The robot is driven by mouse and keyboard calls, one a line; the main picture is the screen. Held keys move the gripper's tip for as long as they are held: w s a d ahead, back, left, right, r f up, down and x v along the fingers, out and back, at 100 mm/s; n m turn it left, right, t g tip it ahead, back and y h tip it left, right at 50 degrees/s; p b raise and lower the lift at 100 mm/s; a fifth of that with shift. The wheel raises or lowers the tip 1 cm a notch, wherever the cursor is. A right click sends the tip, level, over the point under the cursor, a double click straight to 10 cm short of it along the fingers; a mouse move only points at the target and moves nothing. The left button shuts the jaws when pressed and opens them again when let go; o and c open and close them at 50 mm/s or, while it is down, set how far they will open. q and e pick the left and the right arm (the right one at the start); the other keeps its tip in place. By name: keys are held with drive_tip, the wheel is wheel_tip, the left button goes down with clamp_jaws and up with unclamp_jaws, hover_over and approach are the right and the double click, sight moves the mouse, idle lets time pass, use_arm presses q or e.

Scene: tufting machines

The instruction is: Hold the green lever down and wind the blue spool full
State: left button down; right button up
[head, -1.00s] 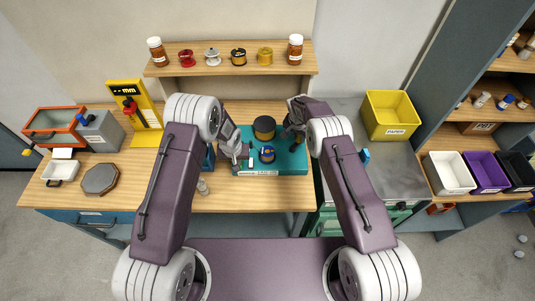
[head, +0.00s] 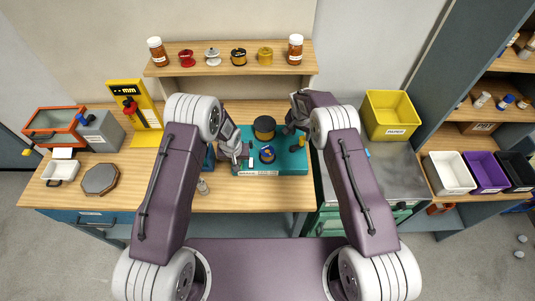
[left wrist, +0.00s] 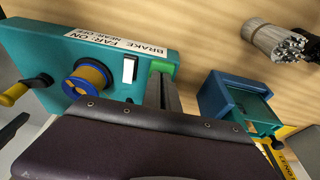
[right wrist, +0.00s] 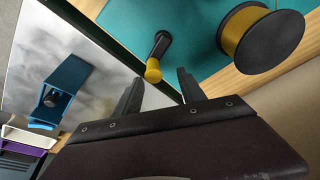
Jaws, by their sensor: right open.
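The teal machine (head: 285,168) stands on the bench, with a brake label in the left wrist view. The blue spool (left wrist: 90,77) sits on it with a yellow core showing. The green lever (left wrist: 162,67) is beside a white switch (left wrist: 129,69). My left gripper (left wrist: 168,90) has its fingers together at the green lever; whether the lever lies between them is hidden. The crank (right wrist: 160,45) has a yellow knob (right wrist: 153,71). My right gripper (right wrist: 160,88) is open and empty, close to the knob but apart from it. A larger black spool (right wrist: 265,40) holds ochre thread.
A blue box (left wrist: 235,105) stands beside the machine near my left gripper. A bundle of pale sticks (left wrist: 273,40) is on the bench. A grey metal top (right wrist: 80,50) with a blue block (right wrist: 65,88) lies right of the machine. A shelf (head: 230,70) with spools is behind.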

use_arm(q)
drive_tip(key=shift+s+f, duration=0.1)
drive_tip(key=shift+s, duration=0.05)
use_arm(e)
drive_tip(key=shift+r, duration=1.95)
use_arm(q)
drive_tip(key=shift+r+p, duration=0.5)
drive_tip(key=shift+r, duration=0.1)
use_arm(e)
drive_tip(key=shift+w+r, duration=0.1)
drive_tip(key=shift+r, duration=0.3)
use_arm(q)
wheel_tip(320, 180, up, 8)
drive_tip(key=p, duration=0.5)
use_arm(e)
wheel_tip(320, 180, up, 6)
drive_tip(key=shift+f, duration=0.25)
use_arm(q)
drive_tip(key=shift+w+f, duration=0.2)
use_arm(e)
drive_tip(key=shift+f, duration=0.15)
